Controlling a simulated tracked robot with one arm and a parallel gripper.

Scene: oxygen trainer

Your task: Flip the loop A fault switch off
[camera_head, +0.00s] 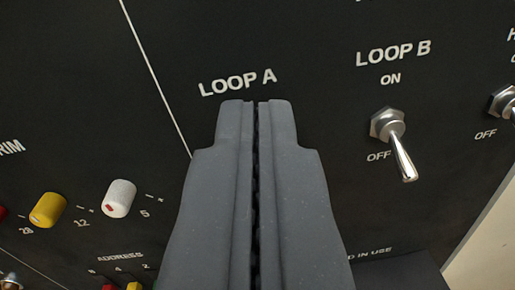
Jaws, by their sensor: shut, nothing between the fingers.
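My gripper (257,103) is shut with nothing between its two grey fingers. Its tips overlap the black panel just below the white "LOOP A" label (238,82). The loop A switch is hidden behind the fingers, so its position and any contact with it cannot be seen. The loop B switch (397,143) is to the right of my gripper, a silver toggle with a hex nut. Its lever points down and slightly right, toward the OFF side.
Another silver toggle (502,103) is cut by the right edge. A white knob (119,198) and a yellow knob (48,210) stick out at lower left. A white line runs down the black panel (300,30) left of the LOOP A label. A pale surface shows at lower right.

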